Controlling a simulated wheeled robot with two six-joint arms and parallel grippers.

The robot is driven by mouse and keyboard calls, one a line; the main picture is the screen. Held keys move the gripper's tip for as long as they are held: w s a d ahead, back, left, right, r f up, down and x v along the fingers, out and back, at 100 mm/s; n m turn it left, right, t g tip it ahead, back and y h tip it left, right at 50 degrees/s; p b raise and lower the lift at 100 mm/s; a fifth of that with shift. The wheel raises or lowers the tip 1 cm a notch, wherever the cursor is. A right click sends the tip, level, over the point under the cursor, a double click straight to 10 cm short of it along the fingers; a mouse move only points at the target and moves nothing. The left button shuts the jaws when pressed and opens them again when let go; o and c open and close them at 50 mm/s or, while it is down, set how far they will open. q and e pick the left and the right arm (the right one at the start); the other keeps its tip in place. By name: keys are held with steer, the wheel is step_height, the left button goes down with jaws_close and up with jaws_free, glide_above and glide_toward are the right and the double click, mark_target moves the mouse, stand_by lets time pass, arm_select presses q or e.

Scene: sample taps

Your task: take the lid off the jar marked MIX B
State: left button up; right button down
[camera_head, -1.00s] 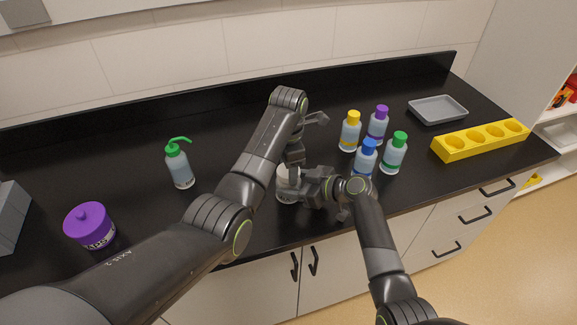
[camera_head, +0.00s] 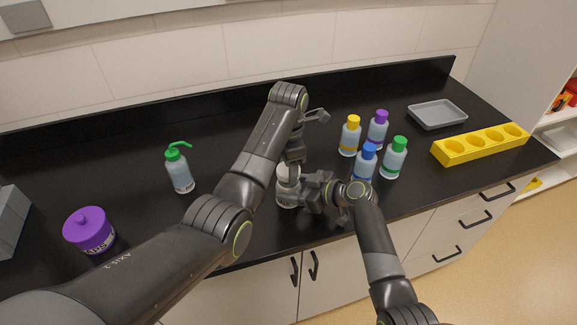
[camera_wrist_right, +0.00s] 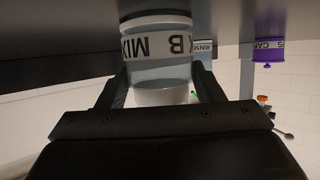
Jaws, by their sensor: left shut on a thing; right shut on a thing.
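The jar marked MIX B (camera_head: 287,197) stands near the counter's front edge, partly hidden by my grippers. In the right wrist view, which is upside down, the jar (camera_wrist_right: 157,70) shows its white label between the two dark fingers. My right gripper (camera_head: 308,190) is shut around the jar's side. My left gripper (camera_head: 292,158) comes down from above and is shut on the jar's lid (camera_head: 287,172), a pale piece just above the jar body. I cannot tell whether lid and jar are touching or apart.
Several bottles stand to the right, the nearest with a blue cap (camera_head: 363,167). A yellow rack (camera_head: 450,155) and grey tray (camera_head: 437,114) are at far right. A green-topped wash bottle (camera_head: 180,172) and purple-lidded jar (camera_head: 90,230) are at left.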

arm_select(q)
steer(key=shift+r, duration=2)
arm_select(e)
steer(key=shift+c, duration=1.5)
jaws_free()
